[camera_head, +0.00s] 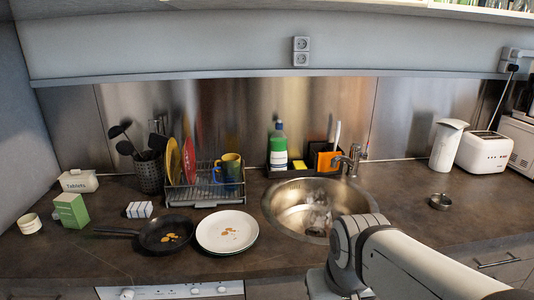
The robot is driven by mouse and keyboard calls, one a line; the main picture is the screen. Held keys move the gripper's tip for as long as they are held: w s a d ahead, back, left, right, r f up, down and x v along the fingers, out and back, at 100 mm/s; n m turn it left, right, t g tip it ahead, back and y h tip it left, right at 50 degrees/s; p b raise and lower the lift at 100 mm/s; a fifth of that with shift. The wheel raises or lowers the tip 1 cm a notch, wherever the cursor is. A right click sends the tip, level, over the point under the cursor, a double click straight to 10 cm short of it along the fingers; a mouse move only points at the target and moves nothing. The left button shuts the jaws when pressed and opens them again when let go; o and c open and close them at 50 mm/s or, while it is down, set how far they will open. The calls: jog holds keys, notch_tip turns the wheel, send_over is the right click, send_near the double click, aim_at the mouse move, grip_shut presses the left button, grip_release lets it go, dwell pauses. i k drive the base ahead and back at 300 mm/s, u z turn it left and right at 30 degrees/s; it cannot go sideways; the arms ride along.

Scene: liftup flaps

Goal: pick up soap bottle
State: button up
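The soap bottle (278,147) stands upright at the back of the counter, just behind the sink's left rim. It has a green body, a white label and a bluish upper part. It stands in a dark caddy (280,172) beside a yellow sponge and an orange item. My arm comes in from the lower right, with its grey and white links in front of the sink. My gripper does not show, so its state and its distance from the bottle cannot be seen.
The round sink (285,203) holds something shiny. A dish rack (205,188) with plates and mugs stands left of the bottle. A pan (165,232) and white plates (227,231) lie in front. The faucet (350,159) rises right of the caddy. An upper cabinet overhangs the back.

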aim_at(279, 155)
jog(key=i, duration=0.9)
jog(key=u, duration=0.05)
